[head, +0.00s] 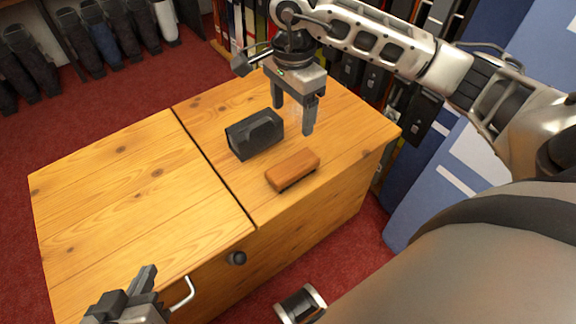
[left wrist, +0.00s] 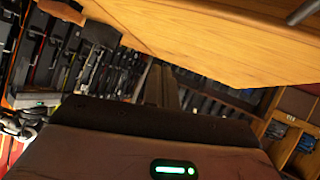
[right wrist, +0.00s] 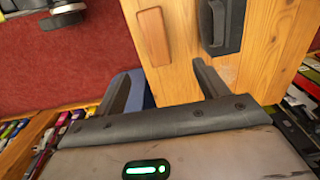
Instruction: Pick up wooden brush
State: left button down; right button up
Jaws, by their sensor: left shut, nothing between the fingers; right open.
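The wooden brush (head: 293,168) lies on the bench top near its front right edge, brown wood above with dark bristles below. It also shows in the right wrist view (right wrist: 154,37), beyond the fingers. My right gripper (head: 293,119) is open above the bench, behind the brush and apart from it. In the right wrist view its fingers (right wrist: 162,70) are spread with no brush between them. My left gripper (head: 148,276) is shut and empty at the bench's front, low in the head view. Its closed fingers (left wrist: 160,84) also show in the left wrist view, below the bench top.
A black block-like object (head: 255,136) stands left of the brush, close to the right gripper; it also shows in the right wrist view (right wrist: 221,26). The left part of the bench top (head: 125,185) is clear. A dark knob (head: 237,258) and a handle (head: 183,294) are on the front.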

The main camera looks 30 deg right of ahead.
jog(key=b, duration=0.2)
send_over(293, 165)
jog(key=f, duration=1)
jog(key=shift+w+d+f, duration=0.1)
jog(key=shift+w+f, duration=0.1)
jog(key=shift+w, duration=0.15)
jog(key=f, duration=0.1)
jog(key=f+b, duration=0.1)
jog(key=f, duration=0.2)
jog(key=shift+s+f+b, duration=0.15)
jog(key=shift+s+b, duration=0.2)
jog(key=shift+b, duration=0.05)
jog(key=shift+f, duration=0.4)
pick_arm(q)
jog(key=r+t, duration=0.1)
jog(key=d+r+t+h, duration=0.1)
jog(key=shift+s+r, duration=0.1)
jog(key=shift+r, duration=0.25)
pick_arm(e)
jog(key=shift+r, duration=0.1)
jog(key=c, duration=1.1)
